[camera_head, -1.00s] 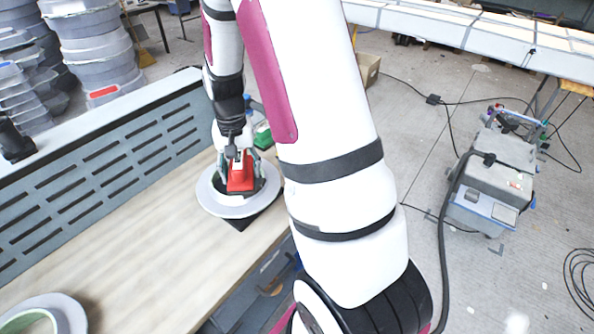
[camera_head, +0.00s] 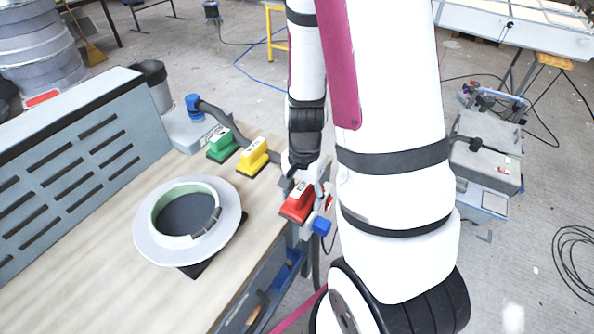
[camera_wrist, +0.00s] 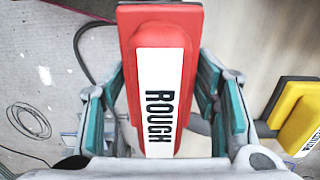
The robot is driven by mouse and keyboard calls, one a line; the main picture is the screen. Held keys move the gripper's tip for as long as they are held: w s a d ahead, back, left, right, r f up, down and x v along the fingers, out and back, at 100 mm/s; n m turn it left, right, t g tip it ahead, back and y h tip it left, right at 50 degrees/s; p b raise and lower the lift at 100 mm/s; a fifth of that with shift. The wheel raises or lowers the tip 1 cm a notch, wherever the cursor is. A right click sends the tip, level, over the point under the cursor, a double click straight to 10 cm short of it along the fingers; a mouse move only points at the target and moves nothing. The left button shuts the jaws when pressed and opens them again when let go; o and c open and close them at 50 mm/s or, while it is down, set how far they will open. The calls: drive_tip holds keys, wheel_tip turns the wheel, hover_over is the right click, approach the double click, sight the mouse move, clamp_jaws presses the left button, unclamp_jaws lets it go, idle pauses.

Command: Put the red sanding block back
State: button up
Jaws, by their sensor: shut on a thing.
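The red sanding block (camera_head: 297,203) is in my gripper (camera_head: 310,188), which is shut on it near the right edge of the bench. In the wrist view the block (camera_wrist: 163,28) shows a white label reading "ROUGH", with the teal finger pads of my gripper (camera_wrist: 160,88) on both sides. A yellow block (camera_head: 254,156) and a green block (camera_head: 222,146) stand in a row on the bench, to the left of and behind the red one. The yellow block also shows at the right of the wrist view (camera_wrist: 295,105). I cannot tell how high the red block is held.
A round flanged mould (camera_head: 150,238) with a pale green inner wall sits on the wooden bench (camera_head: 95,285). A slotted grey panel (camera_head: 70,170) runs along the bench's left side. A blue-ended part (camera_head: 321,226) shows just below the red block. A grey machine (camera_head: 485,150) stands on the floor at right.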

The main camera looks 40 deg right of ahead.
drive_tip(key=w+d, duration=0.1)
drive_tip(key=w, duration=0.2)
drive_tip(key=w+d, duration=0.2)
drive_tip(key=w, duration=0.2)
drive_tip(key=w+d+f, duration=0.1)
drive_tip(key=w+d, duration=0.1)
drive_tip(key=w, duration=0.2)
drive_tip(key=shift+w+p, duration=0.1)
drive_tip(key=shift+p, duration=0.2)
drive_tip(key=shift+w+d+f+p, duration=0.1)
drive_tip(key=shift+w+f+p, duration=0.1)
drive_tip(key=shift+f, duration=0.75)
drive_tip(key=shift+w+d+f+p, duration=0.1)
drive_tip(key=shift+w+f+p, duration=0.1)
drive_tip(key=shift+f, duration=0.7)
drive_tip(key=shift+f, duration=0.1)
drive_tip(key=o, duration=0.9)
drive_tip(key=shift+o, duration=1)
